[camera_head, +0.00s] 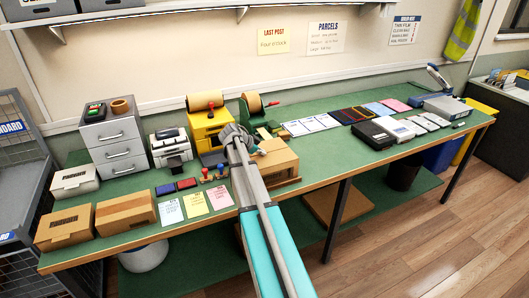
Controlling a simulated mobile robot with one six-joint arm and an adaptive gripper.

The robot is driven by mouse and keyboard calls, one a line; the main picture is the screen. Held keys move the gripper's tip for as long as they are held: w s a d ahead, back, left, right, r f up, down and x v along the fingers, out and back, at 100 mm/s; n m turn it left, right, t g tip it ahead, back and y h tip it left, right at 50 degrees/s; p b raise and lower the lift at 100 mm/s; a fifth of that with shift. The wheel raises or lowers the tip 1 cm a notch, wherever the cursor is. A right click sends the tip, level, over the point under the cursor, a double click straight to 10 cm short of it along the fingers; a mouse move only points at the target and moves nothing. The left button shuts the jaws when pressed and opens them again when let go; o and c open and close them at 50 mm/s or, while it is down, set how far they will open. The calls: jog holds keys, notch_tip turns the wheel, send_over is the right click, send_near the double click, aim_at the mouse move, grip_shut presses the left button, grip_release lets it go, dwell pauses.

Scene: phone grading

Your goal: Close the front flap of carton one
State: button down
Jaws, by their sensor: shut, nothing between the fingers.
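A brown cardboard carton (280,166) stands on the green bench near its front edge, right under the end of my arm. I see no number on it, so I cannot tell for sure that it is carton one. My arm crosses in front of its left side and hides part of it. My gripper (257,150) is small in view at the carton's upper left edge. It looks shut and empty. I cannot tell whether it touches the carton. The state of the front flap is too small and too hidden to make out.
Two more brown cartons (125,212) (66,229) stand at the bench's left end. A yellow dispenser (207,122) and a green dispenser (253,110) stand behind my gripper. Coloured sheets (195,203) lie left of my arm. Phones and boxes (370,134) lie to the right.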

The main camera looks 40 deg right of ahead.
aim_at(261, 156)
jog(key=shift+r, duration=0.15)
jog(key=shift+r+p, duration=0.7)
jog(key=shift+p, duration=0.1)
notch_tip(261, 156, up, 4)
jog(key=p, duration=0.4)
jog(key=shift+a+r+p, duration=0.1)
jog(key=shift+r+p, duration=0.25)
jog(key=w+p+v, duration=0.1)
jog(key=p+v, duration=0.5)
jog(key=v, duration=0.3)
jog(key=shift+w, duration=0.15)
jog(key=shift+a, duration=0.1)
dwell(0.4)
